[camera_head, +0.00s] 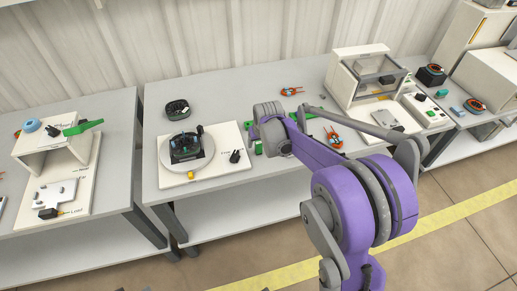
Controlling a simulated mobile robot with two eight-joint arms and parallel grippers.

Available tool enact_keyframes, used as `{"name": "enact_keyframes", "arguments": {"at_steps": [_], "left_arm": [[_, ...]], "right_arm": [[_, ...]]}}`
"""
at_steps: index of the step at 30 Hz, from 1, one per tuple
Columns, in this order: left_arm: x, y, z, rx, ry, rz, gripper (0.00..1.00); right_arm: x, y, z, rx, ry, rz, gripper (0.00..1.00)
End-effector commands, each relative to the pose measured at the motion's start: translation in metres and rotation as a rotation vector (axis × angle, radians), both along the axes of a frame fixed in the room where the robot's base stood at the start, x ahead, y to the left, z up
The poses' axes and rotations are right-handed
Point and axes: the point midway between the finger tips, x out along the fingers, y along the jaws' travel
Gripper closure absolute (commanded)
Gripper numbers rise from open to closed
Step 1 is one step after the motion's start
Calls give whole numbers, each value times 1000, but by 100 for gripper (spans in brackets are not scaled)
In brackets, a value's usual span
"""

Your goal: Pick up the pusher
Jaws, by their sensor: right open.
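I cannot tell for certain which small part is the pusher. A small black upright piece (235,156) stands on the right part of the white board on the middle table. My right arm reaches in from the lower right, and its gripper (257,142) is over the middle table, just right of that board. It is open; its fingers are small and partly hidden by my wrist. Small green parts (258,149) show beside and behind the wrist, partly covered by it. My left gripper is not in view.
The white board (215,173) carries a black fixture (186,148) on a round grey plate. A black ring-shaped part (176,109) lies behind it. Orange-handled tools (333,138) lie to the right, near a white open-fronted box (345,82). Gaps separate the tables.

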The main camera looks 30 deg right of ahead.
Motion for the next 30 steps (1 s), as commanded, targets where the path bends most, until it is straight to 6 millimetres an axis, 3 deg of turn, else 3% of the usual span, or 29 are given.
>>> {"name": "enact_keyframes", "arguments": {"at_steps": [15,24,30], "left_arm": [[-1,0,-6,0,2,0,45],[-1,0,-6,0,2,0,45],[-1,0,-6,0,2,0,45]], "right_arm": [[21,-11,-54,0,0,0,35],[22,-11,-58,0,0,0,35],[22,-11,-57,0,0,0,71]]}}
